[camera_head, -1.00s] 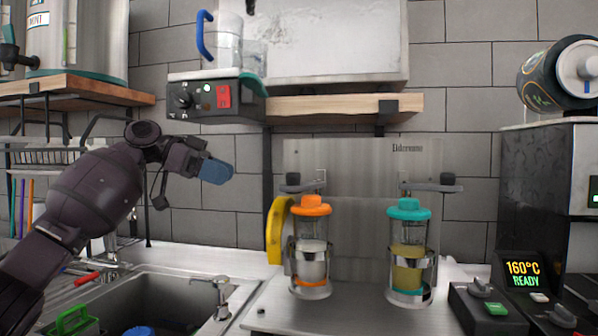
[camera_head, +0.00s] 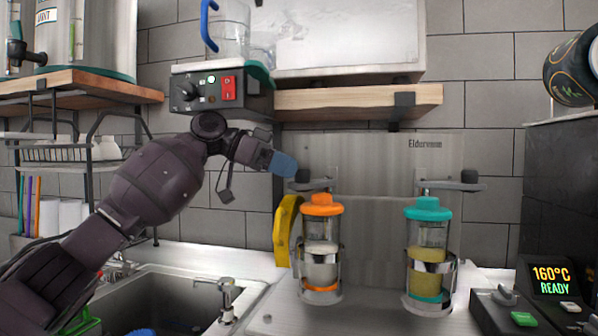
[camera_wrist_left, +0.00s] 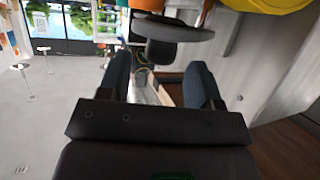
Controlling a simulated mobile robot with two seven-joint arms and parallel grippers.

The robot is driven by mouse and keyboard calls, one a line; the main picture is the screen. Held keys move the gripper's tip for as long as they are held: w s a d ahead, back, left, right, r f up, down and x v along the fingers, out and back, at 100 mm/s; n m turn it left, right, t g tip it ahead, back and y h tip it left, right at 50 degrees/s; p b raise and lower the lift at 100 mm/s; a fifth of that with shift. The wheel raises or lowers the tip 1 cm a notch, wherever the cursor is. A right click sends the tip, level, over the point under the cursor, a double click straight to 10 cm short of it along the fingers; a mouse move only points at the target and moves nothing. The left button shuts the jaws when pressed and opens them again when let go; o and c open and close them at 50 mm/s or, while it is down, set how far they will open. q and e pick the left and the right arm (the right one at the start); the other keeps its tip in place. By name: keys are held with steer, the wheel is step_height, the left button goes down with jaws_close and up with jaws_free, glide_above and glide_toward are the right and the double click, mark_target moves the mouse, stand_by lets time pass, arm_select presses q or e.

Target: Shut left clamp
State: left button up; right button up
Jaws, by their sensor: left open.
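The left clamp (camera_head: 312,184) is a grey lever with a dark knob, fixed to the metal back plate above the orange-lidded cup (camera_head: 322,245). Its arm reaches out over the orange lid. My left gripper (camera_head: 284,165) is open, with blue fingertips just left of and slightly above the clamp's knob. In the left wrist view the clamp's lever and dark knob (camera_wrist_left: 161,51) appear just beyond the open fingers (camera_wrist_left: 160,82), between their tips. Contact cannot be told. The right clamp (camera_head: 449,186) sits above the teal-lidded cup (camera_head: 429,255). My right gripper is not in view.
A yellow curved handle (camera_head: 286,230) stands left of the orange-lidded cup. A wooden shelf (camera_head: 355,102) hangs above the clamps. A sink (camera_head: 180,300) lies at lower left. A dark machine (camera_head: 560,200) with a lit display stands at right.

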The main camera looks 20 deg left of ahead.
arm_select(q)
steer(key=shift+x, duration=1.3)
steer(key=shift+r, duration=0.25)
jaws_close()
